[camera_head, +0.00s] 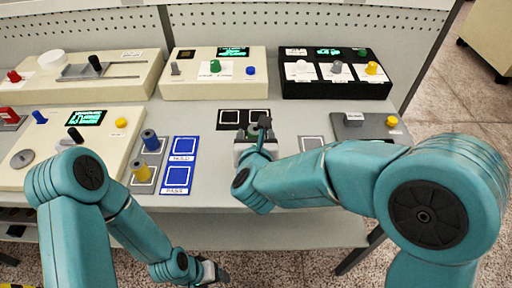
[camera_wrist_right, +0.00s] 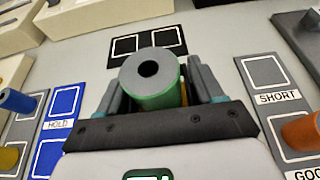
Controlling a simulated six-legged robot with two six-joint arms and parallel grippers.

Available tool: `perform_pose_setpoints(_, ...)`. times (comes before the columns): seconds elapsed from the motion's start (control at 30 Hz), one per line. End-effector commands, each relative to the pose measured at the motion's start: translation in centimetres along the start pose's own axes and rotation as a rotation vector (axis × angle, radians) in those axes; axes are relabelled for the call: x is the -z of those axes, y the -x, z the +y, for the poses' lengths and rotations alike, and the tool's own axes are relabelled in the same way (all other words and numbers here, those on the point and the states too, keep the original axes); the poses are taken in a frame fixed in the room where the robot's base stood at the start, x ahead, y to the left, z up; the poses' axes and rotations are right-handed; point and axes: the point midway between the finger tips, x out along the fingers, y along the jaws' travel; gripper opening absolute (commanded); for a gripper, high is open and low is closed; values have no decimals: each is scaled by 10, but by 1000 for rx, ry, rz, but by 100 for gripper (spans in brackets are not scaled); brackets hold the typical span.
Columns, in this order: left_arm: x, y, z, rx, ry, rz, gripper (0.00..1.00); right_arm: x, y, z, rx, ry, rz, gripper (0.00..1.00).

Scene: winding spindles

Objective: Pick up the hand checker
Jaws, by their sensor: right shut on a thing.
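My right gripper (camera_head: 258,130) is over the middle of the bench, in front of a black two-square pad (camera_head: 231,116). In the right wrist view its two grey fingers (camera_wrist_right: 157,90) are shut on a grey and green cylinder (camera_wrist_right: 140,72) with a dark hole in its end. A bit of orange shows behind the cylinder. No label marks this cylinder as the hand checker, and I cannot tell any other thing as it. My left gripper (camera_head: 212,272) hangs low in front of the bench edge; its jaws are too small to read.
A blue spool (camera_head: 149,139) and a yellow spool (camera_head: 140,170) stand on a grey pad, left of blue HOLD pads (camera_head: 181,148). An orange spool (camera_wrist_right: 300,131) stands on a grey pad at right. Control boxes (camera_head: 215,90) line the back, with a black one (camera_head: 335,88) at right.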

Motion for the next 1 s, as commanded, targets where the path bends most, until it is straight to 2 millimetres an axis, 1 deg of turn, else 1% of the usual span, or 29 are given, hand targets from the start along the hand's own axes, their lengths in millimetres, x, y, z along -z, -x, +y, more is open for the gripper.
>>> perform_pose_setpoints(0.17,0,1,0,0,0,0,65,-6,0,0,0,-2,-3,22)
perform_pose_setpoints(0.27,0,2,1,0,0,0,65,-16,4,0,0,-2,-5,22)
perform_pose_setpoints(0.37,0,3,1,0,0,0,65,-32,11,0,-2,-4,-6,22)
perform_pose_setpoints(0.47,0,7,3,0,0,0,65,-59,21,0,-1,-6,-8,22)
perform_pose_setpoints(0.57,0,13,5,0,0,0,65,-89,34,0,-2,-7,-8,22)
perform_pose_setpoints(0.6,0,16,6,0,0,0,65,-102,39,0,-1,-7,-9,22)
perform_pose_setpoints(0.7,0,22,8,0,0,0,65,-130,51,0,-1,-6,-7,22)
perform_pose_setpoints(0.83,0,28,10,0,0,0,65,-158,63,0,-1,-5,-5,22)
perform_pose_setpoints(0.9,-1,30,11,0,0,0,65,-169,67,0,-1,-3,-4,22)
perform_pose_setpoints(1.0,-1,32,12,0,0,0,65,-180,72,0,0,-3,-3,22)
